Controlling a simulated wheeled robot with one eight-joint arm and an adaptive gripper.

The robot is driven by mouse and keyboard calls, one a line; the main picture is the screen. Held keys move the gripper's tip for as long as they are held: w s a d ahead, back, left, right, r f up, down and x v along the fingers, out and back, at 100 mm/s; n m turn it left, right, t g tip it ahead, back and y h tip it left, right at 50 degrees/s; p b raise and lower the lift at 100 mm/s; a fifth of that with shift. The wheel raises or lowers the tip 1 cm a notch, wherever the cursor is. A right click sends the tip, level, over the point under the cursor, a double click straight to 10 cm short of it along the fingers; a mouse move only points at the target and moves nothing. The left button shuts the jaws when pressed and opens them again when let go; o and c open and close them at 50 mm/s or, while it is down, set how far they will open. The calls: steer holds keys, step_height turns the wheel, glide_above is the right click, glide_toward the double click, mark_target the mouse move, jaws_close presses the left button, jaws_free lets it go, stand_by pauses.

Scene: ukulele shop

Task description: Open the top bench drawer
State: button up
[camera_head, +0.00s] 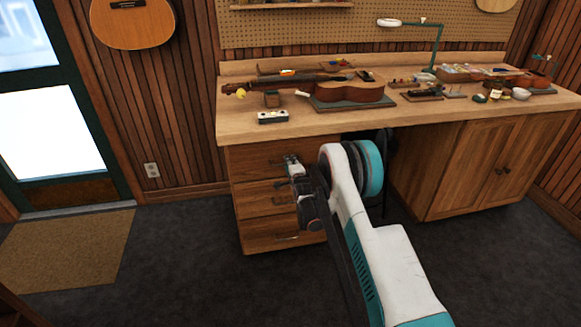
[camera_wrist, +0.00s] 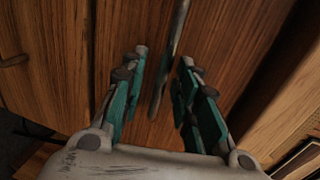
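The bench's top drawer (camera_head: 252,160) is the uppermost of three wooden drawers under the left end of the workbench. Its front looks flush with the others, so it appears closed. My gripper (camera_head: 291,164) is at the front of this drawer, hiding its handle in the head view. In the wrist view, the dark bar handle (camera_wrist: 176,40) runs up between the two teal-sided fingers of my gripper (camera_wrist: 163,78). The fingers are open with gaps on both sides of the bar. I cannot tell how deep the bar sits between them.
The middle drawer (camera_head: 255,197) and bottom drawer (camera_head: 262,235) are below. The bench top (camera_head: 235,120) overhangs above, bearing a ukulele body (camera_head: 350,91) and tools. A closed cabinet (camera_head: 470,170) stands right of the knee space. Dark floor (camera_head: 180,260) is clear in front of the drawers.

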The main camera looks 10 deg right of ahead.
steer(key=shift+w, duration=0.2)
jaws_close()
